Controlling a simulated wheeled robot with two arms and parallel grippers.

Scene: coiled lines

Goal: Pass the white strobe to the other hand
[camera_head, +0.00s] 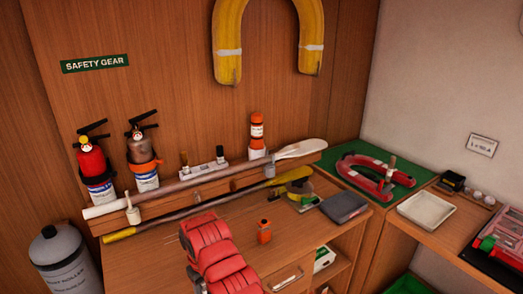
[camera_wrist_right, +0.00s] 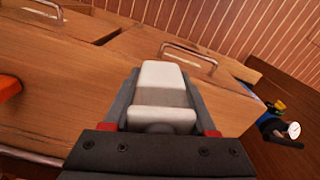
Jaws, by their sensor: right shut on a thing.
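The white strobe (camera_wrist_right: 163,82) is a pale block between the fingers of my right gripper (camera_wrist_right: 162,96) in the right wrist view. The dark fingers lie along both its sides and are shut on it. The strobe is held in front of wooden drawers, and part of its near end is hidden by the gripper body. Neither my right gripper nor the white strobe can be made out in the head view. My left gripper is in neither view.
A red padded bundle (camera_head: 215,252) lies at the desk's front, beside a small orange canister (camera_head: 264,231). Behind are a paddle (camera_head: 300,149), a pole (camera_head: 200,208) and two extinguishers (camera_head: 92,163) (camera_head: 140,155). A dark case (camera_head: 345,207) sits at the desk's right.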

